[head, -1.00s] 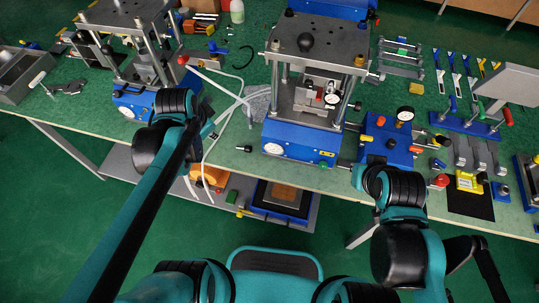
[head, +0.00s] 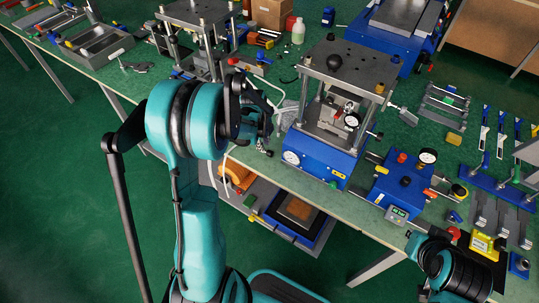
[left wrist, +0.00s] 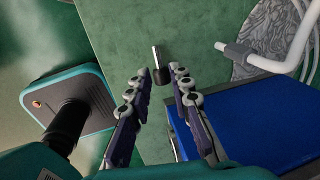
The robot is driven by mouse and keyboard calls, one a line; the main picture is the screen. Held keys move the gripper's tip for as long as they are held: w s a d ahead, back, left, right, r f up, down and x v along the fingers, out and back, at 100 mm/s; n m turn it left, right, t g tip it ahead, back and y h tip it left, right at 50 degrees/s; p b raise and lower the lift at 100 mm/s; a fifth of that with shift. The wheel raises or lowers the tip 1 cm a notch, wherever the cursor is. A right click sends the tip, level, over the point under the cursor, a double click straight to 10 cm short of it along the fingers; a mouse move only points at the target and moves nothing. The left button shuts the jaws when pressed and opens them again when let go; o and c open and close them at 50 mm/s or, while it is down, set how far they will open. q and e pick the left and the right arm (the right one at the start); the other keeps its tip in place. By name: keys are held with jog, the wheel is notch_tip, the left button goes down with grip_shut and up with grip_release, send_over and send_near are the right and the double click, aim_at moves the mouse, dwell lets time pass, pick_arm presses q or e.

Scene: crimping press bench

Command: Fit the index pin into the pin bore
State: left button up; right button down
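The index pin (left wrist: 157,66), a short metal pin with a black knob, lies on the green bench top near its front edge in the left wrist view. My left gripper (left wrist: 159,75) is open, with one finger on each side of the pin's knob end and a gap showing between them. In the head view my left gripper (head: 264,130) is at the bench edge, left of the blue-based press (head: 318,158), partly hidden by my arm. I cannot make out the pin bore.
White tubing (left wrist: 298,38) and a grey patterned cloth (left wrist: 262,42) lie beside the pin. The press's blue base stands close to the gripper's right. A blue control box (head: 401,187) stands right of the press. A shelf with an orange item is below the bench.

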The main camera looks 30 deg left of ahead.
aim_at(266, 152)
pick_arm(q)
jog(key=f, duration=0.1)
jog(key=f+b, duration=0.1)
jog(key=f, duration=0.1)
jog(key=f+b, duration=0.1)
jog(key=shift+w+a+f, duration=0.15)
jog(key=shift+w, duration=0.2)
jog(key=shift+c, duration=0.3)
grip_shut()
